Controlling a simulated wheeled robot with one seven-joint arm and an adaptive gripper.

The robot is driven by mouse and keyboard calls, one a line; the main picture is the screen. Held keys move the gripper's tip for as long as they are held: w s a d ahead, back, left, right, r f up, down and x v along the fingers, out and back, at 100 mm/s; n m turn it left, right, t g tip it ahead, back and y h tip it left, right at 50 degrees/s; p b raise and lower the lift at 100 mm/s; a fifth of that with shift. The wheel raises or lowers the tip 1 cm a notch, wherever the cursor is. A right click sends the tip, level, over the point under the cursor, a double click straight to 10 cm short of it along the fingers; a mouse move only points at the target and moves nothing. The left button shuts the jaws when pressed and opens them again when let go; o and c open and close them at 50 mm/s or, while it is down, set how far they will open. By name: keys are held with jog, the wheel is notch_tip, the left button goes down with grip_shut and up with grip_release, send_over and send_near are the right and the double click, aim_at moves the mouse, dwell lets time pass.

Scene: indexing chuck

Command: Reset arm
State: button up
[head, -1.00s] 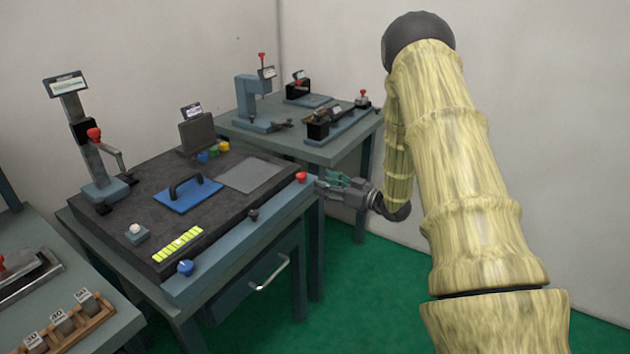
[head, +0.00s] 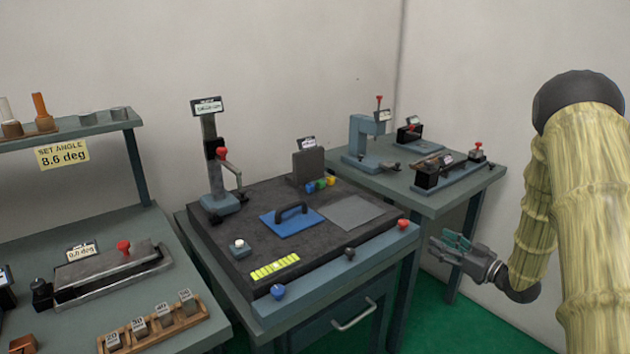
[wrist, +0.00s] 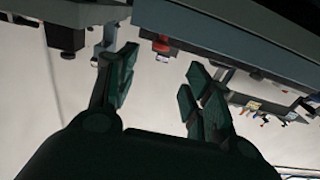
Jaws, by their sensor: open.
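My gripper (head: 455,245) is open and empty at the right of the head view. It hangs in free air to the right of the middle workbench's front corner, below the bench top's level. My arm (head: 585,220) is bent, with its woody yellow links at the right edge. In the wrist view my gripper's fingers (wrist: 155,88) are spread apart with nothing between them. The wrist view looks upside down, with bench edges along the top. No part of the gripper visibly touches the bench.
The middle bench (head: 330,290) carries a blue plate with a handle (head: 290,220), a red knob (head: 403,224) and a blue knob (head: 278,292). A second table (head: 440,205) stands behind my gripper. A left bench (head: 60,240) has a sign reading "SET ANGLE 8.6 deg" (head: 63,153). Green floor shows below.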

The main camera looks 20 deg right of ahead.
jog(key=s+a+f+m+g+h+p, duration=0.1)
jog(key=a+f+m+g+h, duration=0.2)
jog(key=a+f, duration=0.8)
jog(key=s+a+f+m+g+h+p, duration=0.15)
jog(key=s+a+f+g, duration=0.35)
jog(key=s+a+f, duration=0.7)
jog(key=s+a+f+g, duration=0.2)
jog(key=s+a+g, duration=0.1)
jog(key=s, duration=0.6)
jog(key=s+a+f+g+h+p, duration=0.1)
jog(key=s+a+f+g, duration=0.1)
jog(key=s, duration=0.7)
jog(key=s+a+f+g+h, duration=0.1)
jog(key=s+a+f+g, duration=0.2)
jog(key=s, duration=0.7)
jog(key=a+f, duration=0.1)
jog(key=a, duration=0.1)
jog(key=shift+a+g+p, duration=0.3)
